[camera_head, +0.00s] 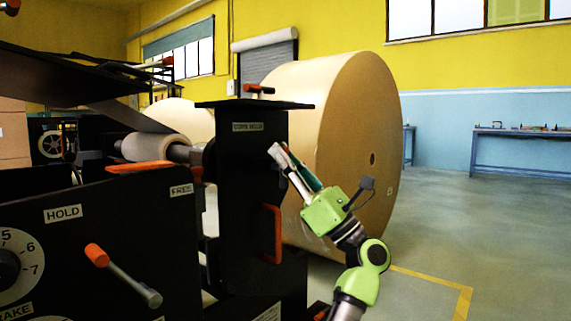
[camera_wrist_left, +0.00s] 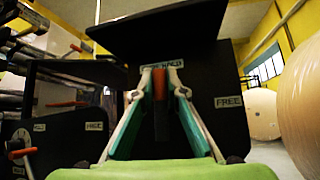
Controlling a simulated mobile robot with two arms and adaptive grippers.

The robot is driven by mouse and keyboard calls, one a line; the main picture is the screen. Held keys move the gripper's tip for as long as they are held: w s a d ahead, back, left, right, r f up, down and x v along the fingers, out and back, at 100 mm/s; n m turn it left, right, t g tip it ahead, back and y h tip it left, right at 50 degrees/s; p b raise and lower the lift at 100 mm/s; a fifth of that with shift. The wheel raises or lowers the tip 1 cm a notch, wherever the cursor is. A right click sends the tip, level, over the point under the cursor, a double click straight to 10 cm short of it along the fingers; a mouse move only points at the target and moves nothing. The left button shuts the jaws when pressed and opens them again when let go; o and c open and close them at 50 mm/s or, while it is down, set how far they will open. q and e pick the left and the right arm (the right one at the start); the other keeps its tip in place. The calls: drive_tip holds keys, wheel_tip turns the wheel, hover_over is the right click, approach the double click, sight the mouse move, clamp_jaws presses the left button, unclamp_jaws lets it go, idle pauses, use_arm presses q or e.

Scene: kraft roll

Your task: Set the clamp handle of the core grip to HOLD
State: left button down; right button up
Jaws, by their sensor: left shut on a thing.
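The core grip is a tall black housing with a CORE HOLD plate (camera_head: 248,127) in the head view. My left gripper (camera_head: 277,151) reaches up to its right side. In the left wrist view, my left gripper (camera_wrist_left: 160,76) is shut on the orange clamp handle (camera_wrist_left: 159,84). The handle stands about upright, its tip just under the HOLD plate (camera_wrist_left: 165,63). The FREE plate (camera_wrist_left: 229,101) is to the right, apart from the handle. In the head view I cannot make out the held handle. My right gripper is not in view.
A huge kraft roll (camera_head: 350,130) stands close behind my left arm. An orange-tipped lever (camera_head: 97,255) sits near another HOLD plate (camera_head: 62,213) and a FREE plate (camera_head: 181,190) at left. An orange pull handle (camera_head: 272,232) is below my gripper. Floor at right is clear.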

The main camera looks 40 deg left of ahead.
use_arm(q)
drive_tip(key=shift+n+g, duration=0.5)
drive_tip(key=c, duration=2)
unclamp_jaws()
drive_tip(key=v, duration=1.2)
drive_tip(key=shift+s, duration=0.1)
